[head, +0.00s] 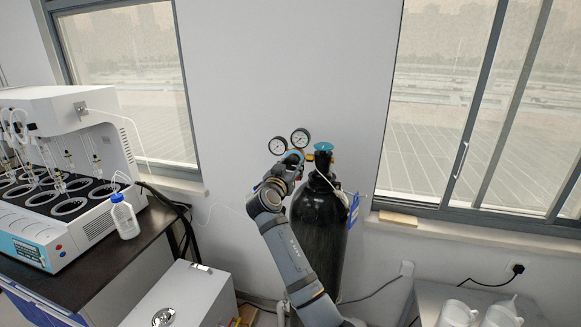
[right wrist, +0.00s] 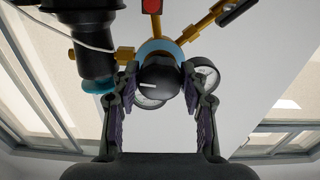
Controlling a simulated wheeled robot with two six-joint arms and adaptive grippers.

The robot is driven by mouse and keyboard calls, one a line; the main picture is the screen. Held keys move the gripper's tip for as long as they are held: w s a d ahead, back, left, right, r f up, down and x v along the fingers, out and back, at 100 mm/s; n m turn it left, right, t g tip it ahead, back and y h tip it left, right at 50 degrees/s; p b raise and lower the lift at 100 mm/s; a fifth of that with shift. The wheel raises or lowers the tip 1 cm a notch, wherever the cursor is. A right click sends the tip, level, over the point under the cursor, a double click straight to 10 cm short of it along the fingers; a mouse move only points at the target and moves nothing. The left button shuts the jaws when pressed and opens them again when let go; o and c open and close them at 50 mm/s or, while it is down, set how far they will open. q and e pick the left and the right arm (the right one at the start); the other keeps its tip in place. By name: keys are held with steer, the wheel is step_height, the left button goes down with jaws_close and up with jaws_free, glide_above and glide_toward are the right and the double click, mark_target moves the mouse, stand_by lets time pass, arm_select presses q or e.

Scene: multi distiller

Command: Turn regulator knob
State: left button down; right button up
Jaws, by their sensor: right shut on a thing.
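The regulator knob (right wrist: 160,78) is black and round with a white mark, seen in the right wrist view with a light blue ring behind it. My right gripper (right wrist: 162,90) has one finger on each side of the knob and is shut on it. In the head view my right gripper (head: 291,160) is up at the regulator, left of the cylinder top, and the knob is hidden there. Two round pressure gauges (head: 300,138) stand above it; one gauge (right wrist: 204,78) also shows beside the right finger. My left gripper is not in view.
The black gas cylinder (head: 317,228) stands against the wall, with a teal valve handle (head: 323,148) on top. A white multi-distiller (head: 60,140) and a bottle (head: 123,217) are on the left bench. White jugs (head: 458,314) stand at lower right.

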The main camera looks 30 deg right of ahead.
steer(key=n, duration=0.3)
steer(key=shift+n, duration=0.3)
steer(key=n, duration=0.4)
steer(key=shift+r+n+p, duration=0.1)
steer(key=shift+n+p, duration=0.2)
steer(key=shift+p, duration=0.05)
steer(key=n+p, duration=0.2)
steer(key=n, duration=0.2)
steer(key=shift+r+n, duration=0.1)
steer(key=shift+n, duration=0.2)
steer(key=n+p, duration=0.2)
steer(key=n, duration=0.1)
steer(key=shift+s+n, duration=0.1)
steer(key=shift+n, duration=0.2)
steer(key=shift+n+p, duration=0.55)
steer(key=shift+n, duration=0.25)
steer(key=o, duration=1.2)
steer(key=shift+c, duration=0.2)
